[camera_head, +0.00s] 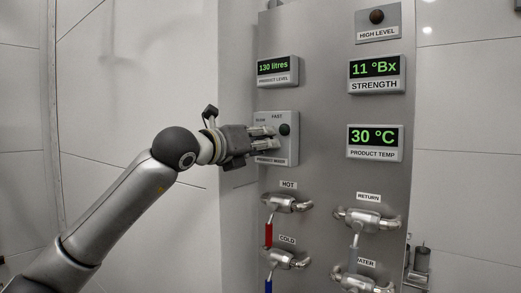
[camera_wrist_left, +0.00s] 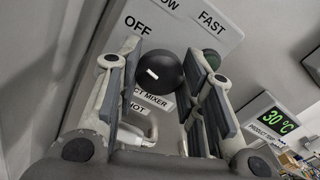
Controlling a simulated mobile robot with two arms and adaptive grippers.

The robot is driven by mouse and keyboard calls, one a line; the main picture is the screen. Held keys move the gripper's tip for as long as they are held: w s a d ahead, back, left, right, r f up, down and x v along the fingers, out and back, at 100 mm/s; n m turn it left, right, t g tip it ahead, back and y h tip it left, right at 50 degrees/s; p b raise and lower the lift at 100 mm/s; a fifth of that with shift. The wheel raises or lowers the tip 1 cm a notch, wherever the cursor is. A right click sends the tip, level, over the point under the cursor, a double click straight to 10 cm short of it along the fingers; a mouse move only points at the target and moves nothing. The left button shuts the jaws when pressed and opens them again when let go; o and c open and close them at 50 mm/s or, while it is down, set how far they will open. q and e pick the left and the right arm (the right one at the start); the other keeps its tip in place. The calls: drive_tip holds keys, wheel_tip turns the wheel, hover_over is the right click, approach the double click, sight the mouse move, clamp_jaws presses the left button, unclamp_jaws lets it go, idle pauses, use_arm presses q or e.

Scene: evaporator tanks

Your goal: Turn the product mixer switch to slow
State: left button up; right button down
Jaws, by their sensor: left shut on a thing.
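The product mixer panel (camera_head: 291,153) is a grey box on the steel board, labelled SLOW and FAST along its top. In the left wrist view the panel (camera_wrist_left: 228,40) shows OFF, a partly cut SLOW, and FAST. My left gripper (camera_head: 273,138) reaches it from the left. The product mixer switch, a round black knob (camera_wrist_left: 158,72) with a white mark, sits between my left fingers, which are shut on it. The mark's setting is hard to tell. A dark green round lamp or button (camera_head: 285,129) shows at the panel's right. My right gripper is not in view.
Displays for product level (camera_head: 277,69), strength (camera_head: 376,74) and product temp (camera_head: 375,142) surround the panel. Below are the HOT valve (camera_head: 287,203) with a red handle, the COLD valve (camera_head: 287,259) with a blue one, and the RETURN valve (camera_head: 367,219). Left of the board is bare wall.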

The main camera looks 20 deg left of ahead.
use_arm(q)
drive_tip(key=shift+r+m+b, duration=0.1)
drive_tip(key=shift+m+b, duration=1.15)
drive_tip(key=shift+m, duration=1.85)
drive_tip(key=o, duration=1)
drive_tip(key=shift+o, duration=0.2)
drive_tip(key=v, duration=1.2)
